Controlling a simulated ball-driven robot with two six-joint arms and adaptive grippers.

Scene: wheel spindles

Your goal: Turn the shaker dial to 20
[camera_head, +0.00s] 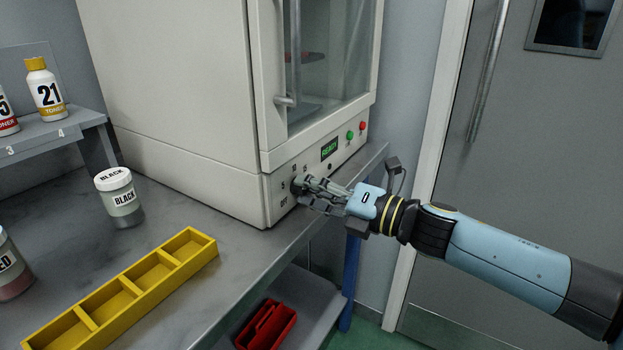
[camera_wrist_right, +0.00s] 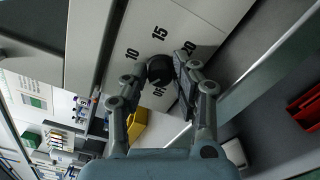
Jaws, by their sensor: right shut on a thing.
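The shaker (camera_head: 180,90) is a large pale cabinet with a glass-fronted door and a lower control panel. Its dark round dial (camera_wrist_right: 158,70) sits on that panel, with the marks 10, 15, 20 and OFF around it in the right wrist view. My right gripper (camera_head: 303,188) is at the panel with its fingers shut on the dial; it also shows in the right wrist view (camera_wrist_right: 160,82). The fingers hide part of the dial, and I cannot tell which mark it points to. My left gripper is not in view.
A green READY display (camera_head: 329,149), a green button (camera_head: 350,135) and a red button (camera_head: 362,126) are right of the dial. A yellow divided tray (camera_head: 205,240) and a BLACK jar (camera_head: 121,200) stand on the bench. A red container (camera_head: 266,325) is on the shelf below.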

